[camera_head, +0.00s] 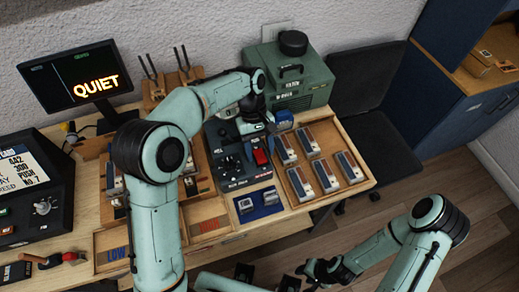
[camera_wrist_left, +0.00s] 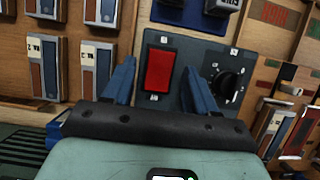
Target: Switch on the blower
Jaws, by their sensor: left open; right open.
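A red rocker switch (camera_head: 260,157) sits on a dark grey control panel (camera_head: 236,178) on the bench. In the left wrist view the red switch (camera_wrist_left: 159,70) stands beside a black dial (camera_wrist_left: 231,85). My left gripper (camera_wrist_left: 160,88) is open and empty, its two blue fingers on either side of the switch. In the head view my left gripper (camera_head: 258,124) is over the panel; I cannot tell whether it touches. A green machine (camera_head: 300,80) with a black round top stands behind. My right gripper (camera_head: 308,270) is low at the front, apart from the bench, its jaws small and unclear.
Wooden trays with several grey parts (camera_head: 327,177) flank the panel. A blue tray (camera_head: 258,204) lies in front. A monitor (camera_head: 80,78) reading "QUIET" and tuning forks (camera_head: 183,62) stand at the back left. A dark chair (camera_head: 372,120) is to the right. Open floor lies front right.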

